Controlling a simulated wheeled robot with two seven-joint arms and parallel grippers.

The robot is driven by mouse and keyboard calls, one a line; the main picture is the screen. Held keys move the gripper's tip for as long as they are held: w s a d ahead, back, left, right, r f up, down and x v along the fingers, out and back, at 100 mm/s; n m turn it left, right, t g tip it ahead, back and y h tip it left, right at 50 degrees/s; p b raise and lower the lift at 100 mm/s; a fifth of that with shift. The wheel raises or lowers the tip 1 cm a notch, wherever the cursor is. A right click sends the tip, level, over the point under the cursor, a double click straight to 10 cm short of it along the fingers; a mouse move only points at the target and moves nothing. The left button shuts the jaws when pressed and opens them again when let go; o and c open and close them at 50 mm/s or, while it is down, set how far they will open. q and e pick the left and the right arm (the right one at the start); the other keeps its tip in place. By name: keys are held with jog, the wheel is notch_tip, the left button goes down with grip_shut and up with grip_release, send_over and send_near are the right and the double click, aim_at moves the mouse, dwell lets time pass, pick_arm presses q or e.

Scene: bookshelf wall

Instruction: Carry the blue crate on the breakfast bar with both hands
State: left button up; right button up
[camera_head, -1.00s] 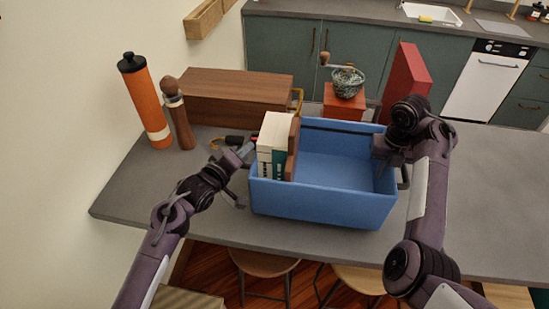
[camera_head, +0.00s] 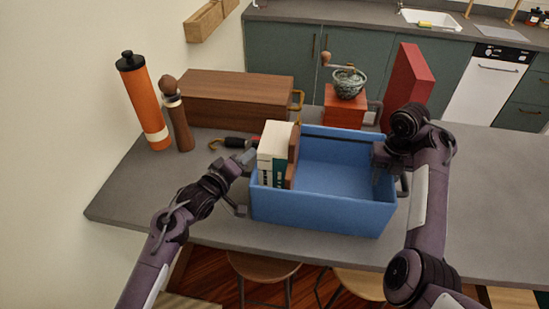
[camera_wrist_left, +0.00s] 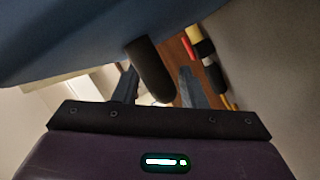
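The blue crate (camera_head: 335,210) is at the front of the grey breakfast bar (camera_head: 465,220), with pale and dark books (camera_head: 275,162) upright at its left end. My left gripper (camera_head: 246,184) is at the crate's left side. In the left wrist view, its fingers (camera_wrist_left: 157,74) are spread with the dark crate handle (camera_wrist_left: 150,70) between them; there is a gap to the right finger. My right gripper (camera_head: 388,158) is at the crate's right end, near the dark right handle (camera_head: 403,184). Its fingers are hidden, so I cannot tell its grip.
An orange bottle (camera_head: 145,100), pepper mill (camera_head: 177,115) and wooden box (camera_head: 235,97) stand at back left. A black-handled tool (camera_head: 233,143) lies before the box. A red box with a grinder (camera_head: 345,105) and a red upright box (camera_head: 408,85) stand behind the crate. The bar's right is clear.

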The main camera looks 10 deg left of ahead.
pick_arm(q)
jog(key=shift+s+a, duration=0.1)
jog(key=shift+s, duration=0.05)
pick_arm(e)
jog(key=shift+w+f, duration=0.1)
pick_arm(q)
jog(key=v, duration=1.1)
jog(key=shift+s, duration=0.35)
